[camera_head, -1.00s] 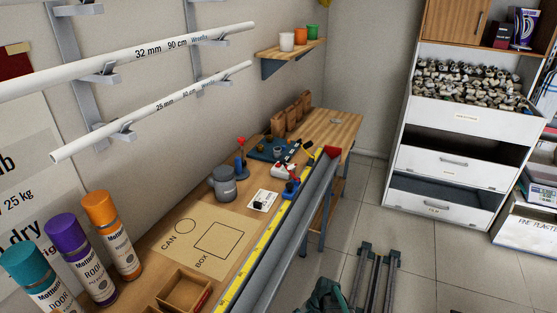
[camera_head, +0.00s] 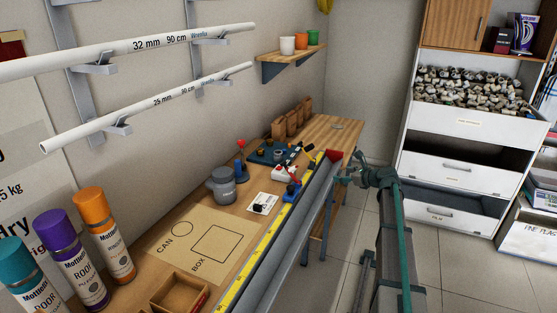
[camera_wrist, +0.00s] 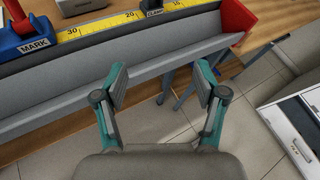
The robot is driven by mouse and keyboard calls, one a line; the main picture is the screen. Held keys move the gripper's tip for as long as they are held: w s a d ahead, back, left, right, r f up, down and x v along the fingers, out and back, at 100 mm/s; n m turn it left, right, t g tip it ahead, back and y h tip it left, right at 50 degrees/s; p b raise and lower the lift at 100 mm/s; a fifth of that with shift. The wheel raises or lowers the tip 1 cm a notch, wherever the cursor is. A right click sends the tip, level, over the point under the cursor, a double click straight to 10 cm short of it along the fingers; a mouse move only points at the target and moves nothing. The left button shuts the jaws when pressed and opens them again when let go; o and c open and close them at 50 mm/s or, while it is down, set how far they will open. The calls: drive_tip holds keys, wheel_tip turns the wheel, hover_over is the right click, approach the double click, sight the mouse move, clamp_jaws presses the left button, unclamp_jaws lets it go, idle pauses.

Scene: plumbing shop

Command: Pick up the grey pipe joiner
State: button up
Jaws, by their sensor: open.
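I cannot pick out a grey pipe joiner with certainty. A pile of mixed grey and beige fittings (camera_head: 468,90) fills the top bin of the white cabinet. My gripper (camera_head: 348,172) is just right of the bench's far end, by the red end of the grey trough. In the wrist view my gripper (camera_wrist: 161,85) is open and empty, its fingers over the trough's outer edge and the floor.
The grey trough (camera_wrist: 100,88) and yellow ruler (camera_head: 250,267) run along the bench's front edge. A blue MARK block (camera_wrist: 25,38) sits beside them. The white cabinet (camera_head: 452,142) is to the right.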

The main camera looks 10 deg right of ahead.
drive_tip(key=w+r+m+t, duration=0.1)
drive_tip(key=w+r+m, duration=0.15)
drive_tip(key=r, duration=0.35)
drive_tip(key=w+a+f, duration=0.1)
drive_tip(key=w+a, duration=0.1)
drive_tip(key=a, duration=0.3)
drive_tip(key=w+a+f+n+g+y+p, duration=0.1)
drive_tip(key=w+a+f, duration=0.1)
drive_tip(key=a, duration=0.3)
drive_tip(key=w+a+f+n+g, duration=0.1)
drive_tip(key=w+a, duration=0.1)
drive_tip(key=a, duration=0.3)
drive_tip(key=shift+w+a+f+y+p, duration=0.15)
drive_tip(key=shift+w+f+y+p, duration=0.05)
drive_tip(key=shift+f+y+p, duration=0.15)
drive_tip(key=p, duration=0.2)
approach(281, 154)
drive_tip(key=x, duration=0.5)
drive_tip(key=shift+f, duration=0.2)
drive_tip(key=x, duration=0.2)
drive_tip(key=p+x, duration=0.1)
drive_tip(key=x, duration=0.3)
drive_tip(key=shift+w+a+r+p, duration=0.1)
drive_tip(key=shift+w+r+p, duration=0.15)
drive_tip(key=shift+r+p, duration=0.1)
drive_tip(key=shift+w+a+f, duration=0.15)
drive_tip(key=shift+a+f, duration=0.05)
drive_tip(key=shift+f, duration=0.05)
drive_tip(key=shift+c, duration=0.2)
drive_tip(key=c, duration=1)
